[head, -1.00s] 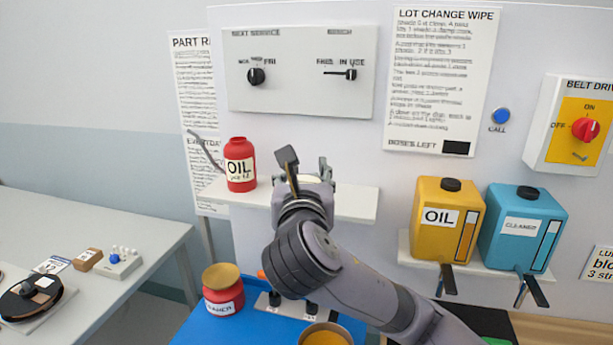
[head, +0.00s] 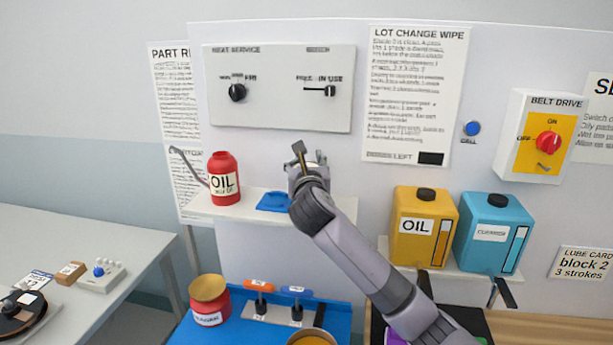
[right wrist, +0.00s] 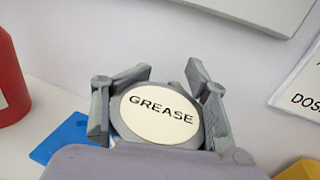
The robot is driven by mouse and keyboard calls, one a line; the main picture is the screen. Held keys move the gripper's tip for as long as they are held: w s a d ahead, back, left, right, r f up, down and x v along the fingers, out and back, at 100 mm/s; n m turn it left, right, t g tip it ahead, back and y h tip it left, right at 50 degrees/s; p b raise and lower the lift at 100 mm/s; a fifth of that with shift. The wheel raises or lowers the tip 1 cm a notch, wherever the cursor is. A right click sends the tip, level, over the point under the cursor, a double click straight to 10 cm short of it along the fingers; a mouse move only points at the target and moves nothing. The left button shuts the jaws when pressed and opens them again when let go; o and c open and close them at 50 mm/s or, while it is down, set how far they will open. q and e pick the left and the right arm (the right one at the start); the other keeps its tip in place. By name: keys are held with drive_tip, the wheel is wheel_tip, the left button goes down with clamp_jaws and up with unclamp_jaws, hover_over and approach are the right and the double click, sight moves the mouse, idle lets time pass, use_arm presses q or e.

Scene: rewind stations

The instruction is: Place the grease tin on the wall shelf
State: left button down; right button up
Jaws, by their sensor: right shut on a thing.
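My right gripper (head: 309,161) is over the right part of the white wall shelf (head: 240,213). It is shut on the grease tin, whose round pale lid reading GREASE (right wrist: 160,110) faces the camera between the fingers in the right wrist view. The tin is hidden behind the gripper and arm in the head view. I cannot tell whether it touches the shelf. My left gripper is not in view.
A red oil bottle (head: 223,180) stands at the shelf's left part. A flat blue piece (head: 273,202) lies on the shelf between bottle and gripper. Yellow (head: 410,245) and blue (head: 492,240) jugs stand on a lower shelf to the right. A blue bench mat (head: 205,335) lies below.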

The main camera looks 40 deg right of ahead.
wheel_tip(320, 180, down, 4)
drive_tip(key=shift+s+a+r+p, duration=0.1)
drive_tip(key=shift+r+p, duration=0.1)
drive_tip(key=shift+p, duration=0.15)
drive_tip(key=shift+f+p, duration=0.25)
drive_tip(key=shift+p, duration=0.05)
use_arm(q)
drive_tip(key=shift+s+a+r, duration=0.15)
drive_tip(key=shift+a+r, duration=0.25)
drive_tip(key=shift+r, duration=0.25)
use_arm(e)
drive_tip(key=shift+d+f, duration=0.25)
drive_tip(key=shift+f, duration=0.15)
drive_tip(key=o, duration=1.6)
drive_tip(key=shift+c, duration=0.2)
drive_tip(key=shift+r, duration=0.2)
use_arm(q)
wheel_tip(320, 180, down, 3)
drive_tip(key=b, duration=0.2)
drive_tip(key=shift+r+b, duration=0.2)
drive_tip(key=shift+b, duration=0.15)
use_arm(e)
drive_tip(key=v, duration=1.2)
